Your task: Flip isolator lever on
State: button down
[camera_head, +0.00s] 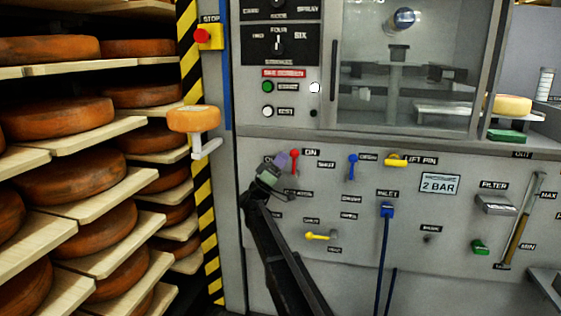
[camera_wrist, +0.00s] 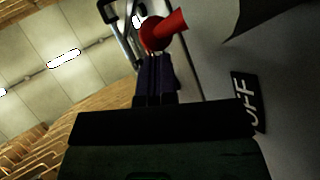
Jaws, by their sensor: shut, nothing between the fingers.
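The red lever (camera_head: 295,156) is on the grey machine panel, with an ON label (camera_head: 312,152) just to its right. My gripper (camera_head: 281,161) is shut and empty, close to the left side of the lever. In the wrist view, the red lever (camera_wrist: 163,32) is just beyond my dark fingertips (camera_wrist: 155,60), and its knob overlaps them in the picture. I cannot tell if they touch. An OFF label (camera_wrist: 257,102) lies to the right in that view. My gripper hides part of the panel left of the lever in the head view.
A blue lever (camera_head: 353,165), a yellow lift-pin handle (camera_head: 396,161) and a lower yellow lever (camera_head: 320,236) share the panel. A red stop button (camera_head: 203,36) is at upper left.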

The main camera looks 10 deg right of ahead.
jog(key=shift+d, duration=0.2)
jog(key=s+a+f+b, duration=0.1)
jog(key=a+f+b, duration=0.1)
jog(key=a, duration=0.4)
jog(key=a+f+b, duration=0.2)
jog(key=a, duration=0.5)
jog(key=shift+s+a+b, duration=0.3)
jog(key=shift+s, duration=0.1)
